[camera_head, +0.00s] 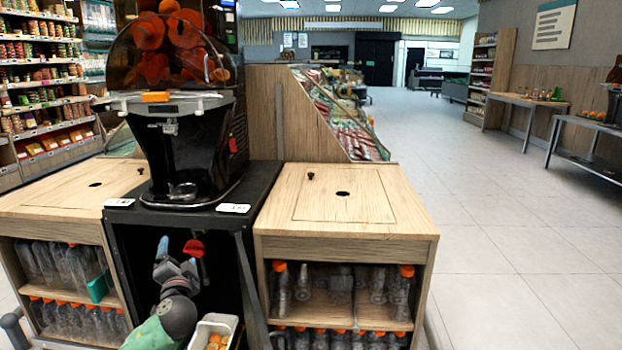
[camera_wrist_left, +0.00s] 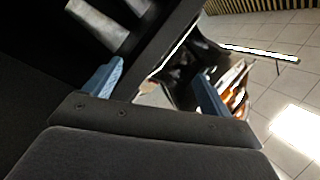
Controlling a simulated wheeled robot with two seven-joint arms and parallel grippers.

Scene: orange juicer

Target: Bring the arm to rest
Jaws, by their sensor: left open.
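My left gripper (camera_head: 177,258) is low in front of the black cabinet under the juicer, at the end of my grey and green left arm (camera_head: 176,316). Its blue-grey fingers stand apart with nothing seen between them. In the left wrist view, the open left gripper (camera_wrist_left: 158,88) shows a blue finger on each side, with dark surfaces beyond. The orange juicer (camera_head: 190,120) stands upright on the black cabinet (camera_head: 130,225), above the gripper. A red piece (camera_head: 194,248) shows just beside the fingers; whether it touches them I cannot tell. My right gripper is out of view.
A white container (camera_head: 225,322) with orange items is close right of my arm. Wooden cabinets with bottles stand at left (camera_head: 60,200) and right (camera_head: 345,230). Open tiled floor (camera_head: 500,230) lies to the right.

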